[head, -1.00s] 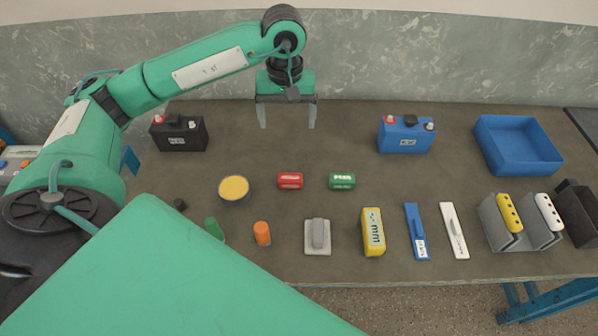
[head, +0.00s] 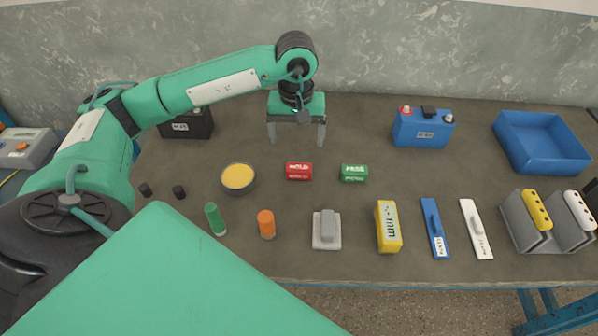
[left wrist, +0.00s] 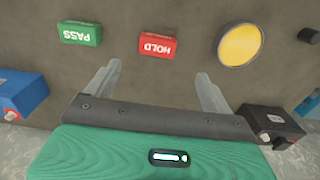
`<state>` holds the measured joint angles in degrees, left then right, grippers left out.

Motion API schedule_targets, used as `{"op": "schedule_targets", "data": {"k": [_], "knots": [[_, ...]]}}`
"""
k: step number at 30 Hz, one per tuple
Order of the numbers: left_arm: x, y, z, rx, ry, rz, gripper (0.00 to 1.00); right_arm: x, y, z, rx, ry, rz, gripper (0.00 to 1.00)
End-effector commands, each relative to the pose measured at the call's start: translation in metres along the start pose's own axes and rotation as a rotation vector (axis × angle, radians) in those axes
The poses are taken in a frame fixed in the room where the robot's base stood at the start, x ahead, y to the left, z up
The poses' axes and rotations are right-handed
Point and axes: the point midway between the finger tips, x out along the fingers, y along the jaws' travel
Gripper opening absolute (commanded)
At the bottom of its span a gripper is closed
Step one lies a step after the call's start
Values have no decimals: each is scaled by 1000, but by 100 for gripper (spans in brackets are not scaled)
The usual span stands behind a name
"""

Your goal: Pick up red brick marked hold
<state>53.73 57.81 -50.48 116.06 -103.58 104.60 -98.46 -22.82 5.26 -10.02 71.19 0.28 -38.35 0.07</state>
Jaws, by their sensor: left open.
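The red brick (head: 299,171) lies on the table in the head view, left of the green brick (head: 354,173). In the left wrist view the red brick (left wrist: 158,45) shows the word HOLD, and the green brick (left wrist: 80,33) reads PASS. My left gripper (head: 297,142) is open and empty, its fingers pointing down, above and behind the red brick. In the left wrist view the red brick lies beyond the gap between the open fingers (left wrist: 160,80), apart from them. My right gripper is in neither view.
A bowl of yellow stuff (head: 238,177) stands left of the red brick. A black battery (head: 190,126) and a blue battery (head: 422,129) stand at the back. A grey block (head: 327,230) and yellow box (head: 389,226) lie in front. A blue tray (head: 541,143) is at the right.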

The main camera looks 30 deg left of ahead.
Motion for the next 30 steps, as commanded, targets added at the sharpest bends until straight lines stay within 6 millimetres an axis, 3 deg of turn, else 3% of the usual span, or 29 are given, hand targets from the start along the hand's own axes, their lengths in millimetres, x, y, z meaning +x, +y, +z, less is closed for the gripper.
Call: {"op": "schedule_targets", "data": {"k": [3,7,14,24,30], "knots": [[26,-1,1,0,-4,-3,85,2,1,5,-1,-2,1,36],[46,0,0,0,-2,-2,85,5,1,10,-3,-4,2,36],[62,1,0,0,-1,-1,85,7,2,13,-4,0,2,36],[103,5,-1,0,-2,-1,85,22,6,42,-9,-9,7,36],[111,5,-1,1,0,0,85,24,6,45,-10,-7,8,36]]}}
